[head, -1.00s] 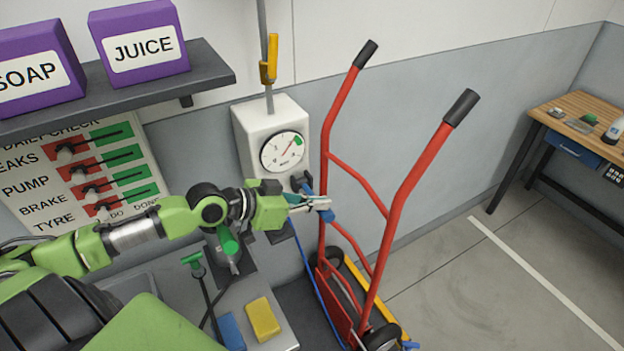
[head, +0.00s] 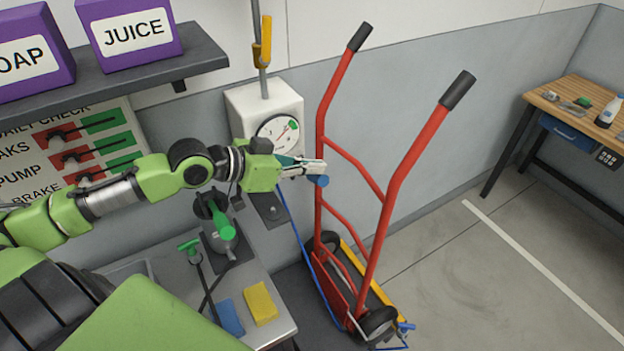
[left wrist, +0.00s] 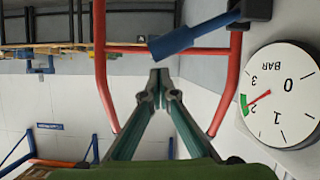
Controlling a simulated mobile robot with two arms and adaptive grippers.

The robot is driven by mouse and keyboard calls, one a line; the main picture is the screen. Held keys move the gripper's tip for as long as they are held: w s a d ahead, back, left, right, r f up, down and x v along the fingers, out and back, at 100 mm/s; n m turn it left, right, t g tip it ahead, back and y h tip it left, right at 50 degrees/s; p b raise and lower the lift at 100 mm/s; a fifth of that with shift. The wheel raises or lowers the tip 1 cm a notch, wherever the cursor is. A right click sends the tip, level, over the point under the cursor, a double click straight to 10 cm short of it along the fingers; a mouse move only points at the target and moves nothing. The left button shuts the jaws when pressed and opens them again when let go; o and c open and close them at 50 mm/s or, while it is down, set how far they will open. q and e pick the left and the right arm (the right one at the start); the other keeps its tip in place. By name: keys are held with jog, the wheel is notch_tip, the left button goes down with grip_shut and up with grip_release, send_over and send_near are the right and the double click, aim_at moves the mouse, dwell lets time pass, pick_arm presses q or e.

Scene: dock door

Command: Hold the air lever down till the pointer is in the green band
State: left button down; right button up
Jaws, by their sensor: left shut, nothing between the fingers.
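The gauge dial (head: 277,135) is on a white box (head: 264,99) on the wall. In the left wrist view the dial (left wrist: 281,93) is upside down. Its red pointer (left wrist: 260,98) points at the green band (left wrist: 243,105), close to the end by the 2. The blue air lever (head: 320,181) sticks out below the dial, partly hidden behind my gripper. The lever (left wrist: 190,37) also crosses the top of the left wrist view. My left gripper (head: 319,168) is shut and empty, just above the lever's end. I cannot tell whether they touch. My right gripper is out of view.
A red hand truck (head: 400,190) stands close to the right of my left gripper. A metal bench (head: 190,285) with a yellow block (head: 261,303) and a blue block (head: 229,317) is below. A shelf (head: 120,80) with purple boxes is upper left.

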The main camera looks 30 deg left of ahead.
pick_arm(q)
jog(key=shift+w+d+r, duration=0.1)
jog(key=shift+r, duration=1.65)
